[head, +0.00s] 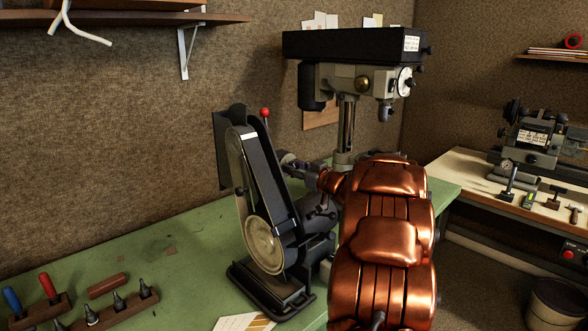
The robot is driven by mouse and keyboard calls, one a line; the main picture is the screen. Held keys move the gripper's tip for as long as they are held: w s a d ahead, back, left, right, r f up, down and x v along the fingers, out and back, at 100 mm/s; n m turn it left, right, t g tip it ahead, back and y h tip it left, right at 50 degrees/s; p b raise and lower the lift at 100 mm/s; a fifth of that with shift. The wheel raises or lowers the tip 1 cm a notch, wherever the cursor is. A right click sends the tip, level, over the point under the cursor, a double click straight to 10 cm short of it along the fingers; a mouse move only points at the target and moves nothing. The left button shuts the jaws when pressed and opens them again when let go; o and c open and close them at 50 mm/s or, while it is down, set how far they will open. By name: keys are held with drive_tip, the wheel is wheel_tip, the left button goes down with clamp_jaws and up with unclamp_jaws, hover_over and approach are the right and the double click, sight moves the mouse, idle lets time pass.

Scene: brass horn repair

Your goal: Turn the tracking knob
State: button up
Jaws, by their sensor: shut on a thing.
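The belt sander (268,205) stands upright and slightly tilted on the green bench, with a dark belt, a pale round wheel cover low down and a red-ball lever at its top. My copper-coloured arm reaches in from the lower right. My gripper (292,163) is at the upper right side of the sander, small and dark in the head view. It is shut on the tracking knob, which its fingers mostly hide. I cannot make out the knob's own shape or how far it is turned.
A drill press (350,75) stands behind my arm on the green bench (185,265). Tool racks (110,312) lie at the lower left, and a paper (243,322) lies in front of the sander. A small lathe (540,140) is on the right-hand bench. The bench left of the sander is mostly clear.

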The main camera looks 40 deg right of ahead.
clamp_jaws()
drive_tip(key=shift+a, duration=0.1)
drive_tip(key=shift+f+n+b, duration=0.1)
drive_tip(key=shift+n+b, duration=0.2)
drive_tip(key=shift+b, duration=0.15)
drive_tip(key=n+b, duration=0.5)
drive_tip(key=shift+n, duration=0.3)
drive_tip(key=shift+r, duration=0.2)
